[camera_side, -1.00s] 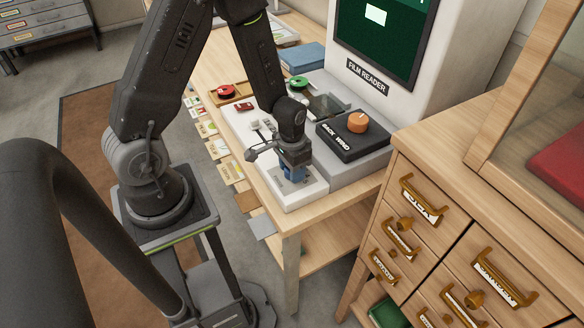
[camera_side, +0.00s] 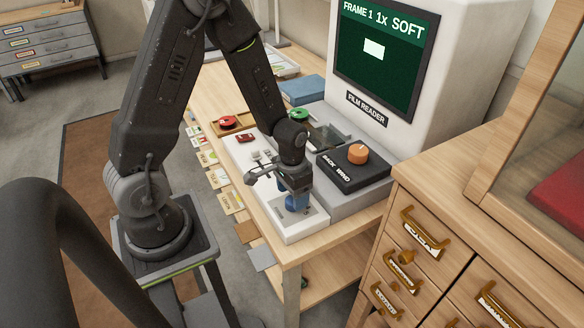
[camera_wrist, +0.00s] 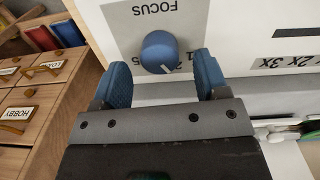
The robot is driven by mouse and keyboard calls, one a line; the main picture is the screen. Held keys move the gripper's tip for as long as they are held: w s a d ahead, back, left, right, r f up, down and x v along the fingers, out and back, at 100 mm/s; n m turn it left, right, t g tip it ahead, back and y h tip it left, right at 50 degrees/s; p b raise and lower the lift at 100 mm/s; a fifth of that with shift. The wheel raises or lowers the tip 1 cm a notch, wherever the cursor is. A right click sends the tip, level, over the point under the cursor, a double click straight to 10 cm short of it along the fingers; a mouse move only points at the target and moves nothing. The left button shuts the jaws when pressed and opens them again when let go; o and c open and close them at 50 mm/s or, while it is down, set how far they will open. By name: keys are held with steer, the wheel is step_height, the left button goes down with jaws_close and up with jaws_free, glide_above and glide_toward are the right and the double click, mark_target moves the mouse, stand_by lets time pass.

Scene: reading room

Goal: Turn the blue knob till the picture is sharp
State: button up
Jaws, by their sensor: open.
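The blue knob (camera_wrist: 159,52) stands on a white panel (camera_wrist: 120,22) marked FOCUS, with a pale pointer line on its top. My gripper (camera_wrist: 162,64) is open in the wrist view, with one blue finger pad on each side of the knob and a visible gap to each. In the side view my gripper (camera_side: 295,190) points down over the knob (camera_side: 297,204), which it partly hides. The film reader's screen (camera_side: 387,60) reads FRAME 1 1x SOFT and shows a pale rectangle on dark green.
The black wind block (camera_side: 352,168) with an orange knob (camera_side: 358,154) stands right of the panel. Small switches (camera_side: 262,156) lie behind my gripper. A wooden drawer cabinet (camera_side: 450,190) stands at the right. Red and green reels (camera_side: 228,121) lie farther back.

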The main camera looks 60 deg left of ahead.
step_height(320, 180, up, 11)
steer(key=shift+a, duration=0.15)
steer(key=shift+r, duration=0.1)
steer(key=s+d+r+t, duration=0.2)
steer(key=s+d+r, duration=0.1)
steer(key=s+r, duration=0.2)
steer(key=s+d+r+t, duration=0.3)
steer(key=s+r, duration=0.2)
steer(key=r, duration=0.5)
steer(key=shift+s+d+r+m+t, duration=0.3)
steer(key=shift+s+d, duration=0.05)
steer(key=shift+d, duration=0.05)
stand_by(0.6)
